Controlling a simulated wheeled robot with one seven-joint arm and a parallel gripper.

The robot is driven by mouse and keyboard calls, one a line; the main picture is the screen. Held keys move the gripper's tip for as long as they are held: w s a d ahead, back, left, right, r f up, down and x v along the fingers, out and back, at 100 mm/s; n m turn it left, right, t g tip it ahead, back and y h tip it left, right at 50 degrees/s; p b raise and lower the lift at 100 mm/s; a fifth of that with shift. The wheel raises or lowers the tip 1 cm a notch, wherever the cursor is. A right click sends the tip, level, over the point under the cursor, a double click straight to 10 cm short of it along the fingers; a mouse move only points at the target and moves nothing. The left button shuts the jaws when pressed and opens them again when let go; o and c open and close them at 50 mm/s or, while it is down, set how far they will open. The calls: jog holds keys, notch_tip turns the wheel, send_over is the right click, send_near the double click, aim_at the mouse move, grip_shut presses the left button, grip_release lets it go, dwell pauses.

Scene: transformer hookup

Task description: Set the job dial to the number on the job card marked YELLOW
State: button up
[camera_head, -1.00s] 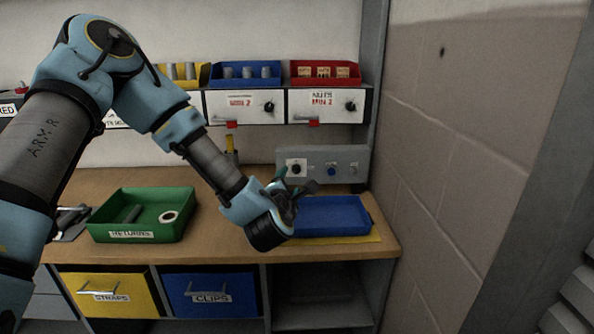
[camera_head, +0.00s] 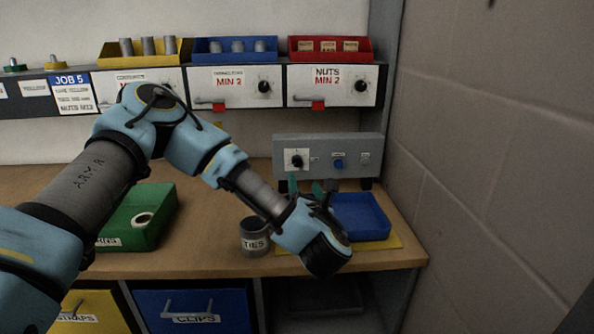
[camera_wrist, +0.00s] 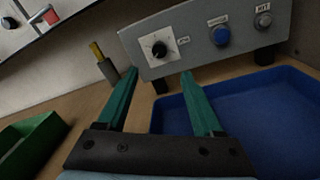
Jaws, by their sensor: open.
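The job dial (camera_head: 296,161) is a black knob on a white plate, at the left of a grey panel (camera_head: 350,146) at the back of the bench. In the wrist view the dial (camera_wrist: 158,48) is ahead of and between my fingertips, apart from them. My gripper (camera_head: 306,187) is open and empty, with green fingers pointing at the panel; it also shows in the wrist view (camera_wrist: 159,75). A card headed JOB 5 (camera_head: 73,93) hangs at the left; its smaller print is too blurred to read surely. The dial's setting is too small to read.
A blue tray (camera_head: 362,215) lies right of my gripper, below the panel. A TIES cup (camera_head: 254,236) and a green bin (camera_head: 160,215) stand to the left. Drawers with knobs (camera_head: 330,88) are above. A block wall (camera_head: 470,150) bounds the right.

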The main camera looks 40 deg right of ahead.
aim_at(297, 163)
jog(key=p+x, duration=0.3)
jog(key=x, duration=0.6)
jog(key=shift+r, duration=0.15)
jog(key=shift+p+x, duration=0.45)
jog(key=shift+x, duration=0.45)
grip_shut()
